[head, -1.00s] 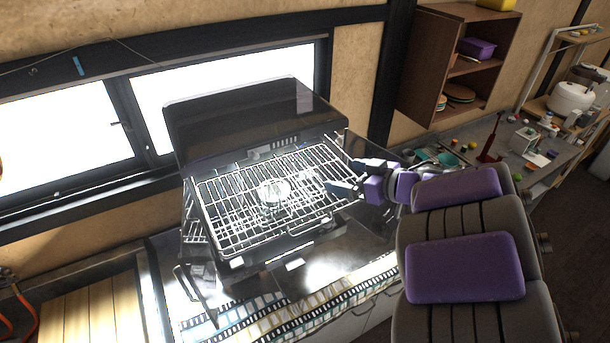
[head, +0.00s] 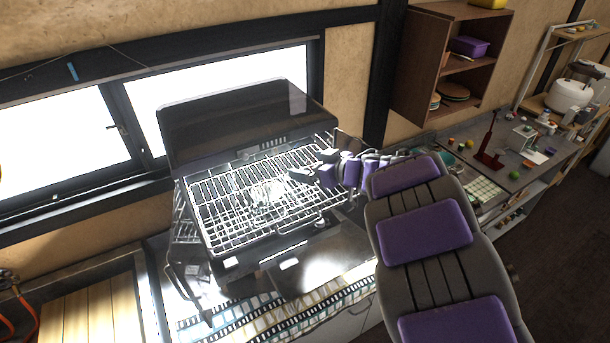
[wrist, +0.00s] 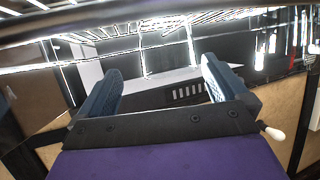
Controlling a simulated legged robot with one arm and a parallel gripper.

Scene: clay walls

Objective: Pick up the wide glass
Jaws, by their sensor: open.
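The wide glass (head: 268,193) is clear and sits on the wire rack (head: 222,229) of the dark open grill, near the middle. Glare and wires make its outline hard to tell. My gripper (head: 303,164) is over the right back part of the rack, to the right of the glass and apart from it. In the wrist view my gripper (wrist: 158,82) is open, with nothing between its two dark fingers. I cannot make out the glass in the wrist view.
The grill lid (head: 235,122) stands raised behind the rack. Bright windows are behind it on the left. A wall shelf (head: 455,60) and a cluttered counter (head: 530,150) are on the right. A wooden slatted surface (head: 90,310) is at lower left.

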